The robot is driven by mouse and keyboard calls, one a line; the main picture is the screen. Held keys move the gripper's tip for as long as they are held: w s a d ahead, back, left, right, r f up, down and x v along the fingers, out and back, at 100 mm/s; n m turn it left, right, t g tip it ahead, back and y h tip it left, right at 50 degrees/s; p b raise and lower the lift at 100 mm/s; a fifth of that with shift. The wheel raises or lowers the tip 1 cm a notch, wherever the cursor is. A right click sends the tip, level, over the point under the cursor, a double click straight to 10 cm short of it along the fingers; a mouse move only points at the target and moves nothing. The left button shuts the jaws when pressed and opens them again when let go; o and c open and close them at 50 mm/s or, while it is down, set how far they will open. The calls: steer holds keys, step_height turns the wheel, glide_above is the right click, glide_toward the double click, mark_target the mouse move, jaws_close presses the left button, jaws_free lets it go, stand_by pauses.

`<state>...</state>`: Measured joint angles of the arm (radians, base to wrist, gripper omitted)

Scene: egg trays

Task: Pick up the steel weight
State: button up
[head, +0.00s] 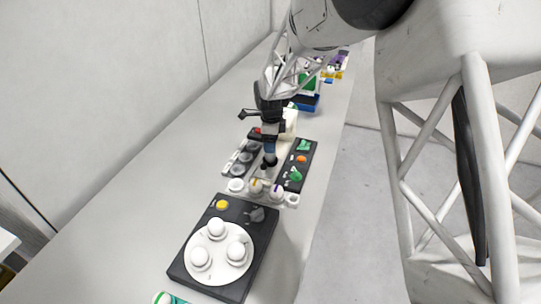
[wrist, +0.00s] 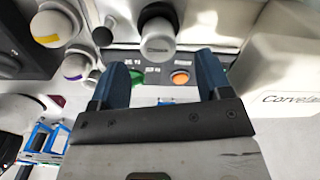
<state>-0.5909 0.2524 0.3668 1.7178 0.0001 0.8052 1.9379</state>
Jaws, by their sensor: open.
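A short cylinder with a grey round end face, which looks like the steel weight (wrist: 157,38), shows at the top middle of the wrist view. It stands just beyond the gap between my fingertips, apart from them as far as I can tell. My gripper (wrist: 160,66) is open, with its two blue fingers spread and nothing between them. In the head view my gripper (head: 269,150) points down over the pale strip between two dark panels. The weight is not clearly made out there, close under the dark fingers.
Beside it are a dark panel with green and orange buttons (head: 301,159), white knobs with yellow and purple bands (head: 256,186), and a white box (head: 289,122). A black base with a white disc (head: 216,270) stands nearer. The bench (head: 130,190) is clear on the left.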

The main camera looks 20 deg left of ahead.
steer(key=shift+f, duration=0.1)
steer(key=shift+s+f, duration=0.1)
steer(key=shift+f, duration=2.35)
steer(key=shift+c, duration=0.4)
steer(key=c, duration=1)
steer(key=shift+r, duration=0.15)
steer(key=shift+c, duration=0.2)
steer(key=shift+r, duration=4.85)
steer(key=shift+a, duration=0.1)
